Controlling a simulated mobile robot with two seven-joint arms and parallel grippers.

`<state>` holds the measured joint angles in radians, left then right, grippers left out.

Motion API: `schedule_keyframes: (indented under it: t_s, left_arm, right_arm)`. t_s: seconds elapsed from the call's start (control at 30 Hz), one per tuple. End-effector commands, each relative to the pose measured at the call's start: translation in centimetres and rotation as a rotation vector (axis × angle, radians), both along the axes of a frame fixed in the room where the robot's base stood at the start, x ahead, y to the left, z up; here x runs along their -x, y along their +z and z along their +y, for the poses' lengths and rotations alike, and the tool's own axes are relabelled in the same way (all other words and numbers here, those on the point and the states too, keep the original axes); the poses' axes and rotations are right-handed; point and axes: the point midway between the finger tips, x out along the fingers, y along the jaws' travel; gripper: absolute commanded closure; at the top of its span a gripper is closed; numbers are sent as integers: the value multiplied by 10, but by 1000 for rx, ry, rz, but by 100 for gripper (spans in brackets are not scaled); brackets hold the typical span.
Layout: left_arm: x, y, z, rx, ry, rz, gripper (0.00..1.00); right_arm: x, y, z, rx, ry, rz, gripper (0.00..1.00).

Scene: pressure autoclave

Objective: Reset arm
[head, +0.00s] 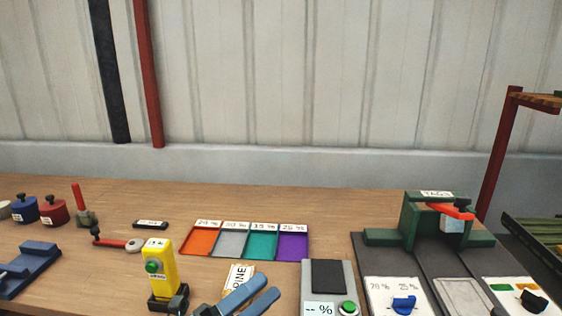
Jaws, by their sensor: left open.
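My left gripper (269,285) shows at the bottom of the head view, left of centre. Its two blue fingers point up and to the right, with a gap between them, and nothing is seen between them. They are in front of a white label card (240,274), partly covering it. The rest of my left arm is mostly below the picture's edge. My right gripper is not in view.
A yellow box (160,262) with a green button stands left of the gripper. Coloured trays (203,241) lie behind it. A scale (328,275) and a green press (424,220) with a red lever (450,210) stand to the right. The wooden table (345,209) has free room at the back.

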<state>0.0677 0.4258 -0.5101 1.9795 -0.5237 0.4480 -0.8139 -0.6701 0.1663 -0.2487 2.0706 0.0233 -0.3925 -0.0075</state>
Motion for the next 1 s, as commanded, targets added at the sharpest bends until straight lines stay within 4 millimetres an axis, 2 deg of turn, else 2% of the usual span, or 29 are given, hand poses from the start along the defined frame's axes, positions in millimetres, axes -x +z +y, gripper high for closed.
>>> schedule_keyframes:
  t_s: [0.03,0.07,0.1,0.17,0.2,0.3,0.43,0.5,0.63,1.0]
  left_arm:
    - [-5,-23,12,110,45,229,31]
    - [-9,-39,21,180,72,365,31]
    - [-10,-62,33,275,111,546,31]
    - [-6,-101,50,426,173,813,31]
    - [1,-129,62,527,219,983,31]
    - [31,-190,83,757,325,1330,31]
    - [74,-245,99,986,445,1631,31]
    - [93,-263,104,1069,494,1732,31]
    - [112,-279,108,1152,542,1825,31]
    - [115,-281,108,1163,549,1838,31]
  right_arm:
    - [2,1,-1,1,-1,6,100]
    - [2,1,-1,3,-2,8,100]
    - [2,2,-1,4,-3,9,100]
    - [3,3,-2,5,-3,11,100]
    - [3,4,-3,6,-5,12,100]
    - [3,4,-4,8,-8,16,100]
    - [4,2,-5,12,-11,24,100]
    - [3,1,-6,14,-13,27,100]
    - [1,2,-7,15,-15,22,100]
    - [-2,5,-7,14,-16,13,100]
